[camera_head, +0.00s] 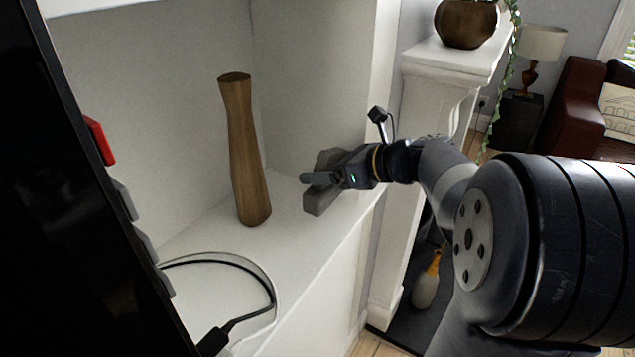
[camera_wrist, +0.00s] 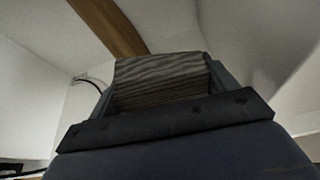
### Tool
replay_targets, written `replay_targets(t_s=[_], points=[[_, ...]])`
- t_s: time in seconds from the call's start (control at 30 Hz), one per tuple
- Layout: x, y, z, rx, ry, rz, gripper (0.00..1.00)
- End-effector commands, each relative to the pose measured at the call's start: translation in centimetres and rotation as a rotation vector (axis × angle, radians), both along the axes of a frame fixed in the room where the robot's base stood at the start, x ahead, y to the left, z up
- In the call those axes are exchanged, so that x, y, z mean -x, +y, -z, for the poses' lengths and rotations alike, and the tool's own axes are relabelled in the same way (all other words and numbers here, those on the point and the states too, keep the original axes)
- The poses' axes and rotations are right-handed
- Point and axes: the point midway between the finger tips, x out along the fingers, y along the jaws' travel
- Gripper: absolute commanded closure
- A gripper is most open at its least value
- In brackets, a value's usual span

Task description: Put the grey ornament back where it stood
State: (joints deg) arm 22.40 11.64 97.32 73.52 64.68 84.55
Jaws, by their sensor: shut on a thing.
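The grey ornament (camera_head: 322,200) is a blocky grey piece at the right part of the white shelf in the head view. My gripper (camera_head: 322,180) reaches in from the right and is shut on it. In the wrist view the ornament (camera_wrist: 160,78) shows a striped, wood-like grain and fills the space between the fingers of my gripper (camera_wrist: 160,90). Its lower end is at or just above the shelf surface; I cannot tell whether it touches. My fingers hide part of it.
A tall brown wooden vase (camera_head: 246,150) stands on the shelf (camera_head: 300,240) left of my gripper. It also shows in the wrist view (camera_wrist: 108,25). A cable (camera_head: 262,275) loops at the shelf's front left. A white mantel (camera_head: 440,62) with a brown pot (camera_head: 466,24) is at right.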

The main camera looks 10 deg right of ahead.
Motion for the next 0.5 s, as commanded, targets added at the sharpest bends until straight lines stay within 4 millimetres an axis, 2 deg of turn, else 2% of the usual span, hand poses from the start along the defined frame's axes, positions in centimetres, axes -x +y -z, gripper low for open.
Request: replay_targets(t_s=[0.1,0.17,0.37,0.5], points=[[-2.2,0.3,0.0,-0.001,0.001,-0.003,0.45],[-1.9,0.2,1.4,-0.002,0.003,0.000,0.45],[-1.8,0.2,3.0,-0.001,0.001,0.001,0.45],[-1.8,0.2,5.5,-0.003,0.003,0.001,0.45]])
